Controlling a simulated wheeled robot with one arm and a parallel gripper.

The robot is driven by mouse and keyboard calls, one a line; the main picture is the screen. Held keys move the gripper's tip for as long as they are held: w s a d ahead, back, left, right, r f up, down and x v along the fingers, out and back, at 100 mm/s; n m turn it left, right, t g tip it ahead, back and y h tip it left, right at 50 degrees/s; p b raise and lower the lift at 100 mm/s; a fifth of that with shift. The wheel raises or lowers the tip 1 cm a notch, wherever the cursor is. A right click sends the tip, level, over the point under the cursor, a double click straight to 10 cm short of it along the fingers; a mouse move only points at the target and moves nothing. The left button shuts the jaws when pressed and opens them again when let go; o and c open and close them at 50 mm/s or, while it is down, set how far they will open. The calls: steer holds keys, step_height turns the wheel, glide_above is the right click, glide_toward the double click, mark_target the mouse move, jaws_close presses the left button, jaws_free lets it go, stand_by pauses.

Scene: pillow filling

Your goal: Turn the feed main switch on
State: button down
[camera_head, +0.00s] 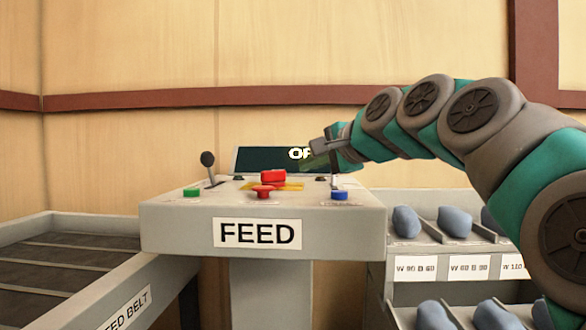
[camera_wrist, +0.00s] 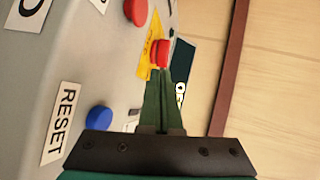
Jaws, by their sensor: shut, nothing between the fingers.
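A red rotary-looking switch (camera_head: 273,177) sits on a yellow plate (camera_head: 290,186) on top of the grey FEED console (camera_head: 170,226); I take it for the feed main switch. In the wrist view the red switch (camera_wrist: 158,52) is straight ahead of the fingertips. My gripper (camera_head: 316,146) is above the console, right of the switch, in front of the dark display (camera_head: 255,160). Its fingers (camera_wrist: 160,76) are closed together and empty. They look close to the switch, but I cannot tell whether they touch it. The display shows "OF", the rest hidden by my gripper.
A red mushroom button (camera_head: 263,192), a green button (camera_head: 191,192), a blue RESET button (camera_head: 340,196) and a black-knobbed lever (camera_head: 208,160) share the console. The feed belt (camera_head: 70,250) lies left. A rack of blue-grey bags (camera_head: 406,222) stands right. The wall is behind.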

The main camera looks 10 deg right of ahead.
glide_toward(268, 175)
steer(key=x, duration=0.4)
steer(key=shift+w+a+f+p, duration=0.1)
steer(key=shift+w+f+p, duration=0.2)
steer(key=shift+p, duration=0.05)
steer(key=shift+w+a, duration=0.25)
steer(key=shift+w, duration=0.55)
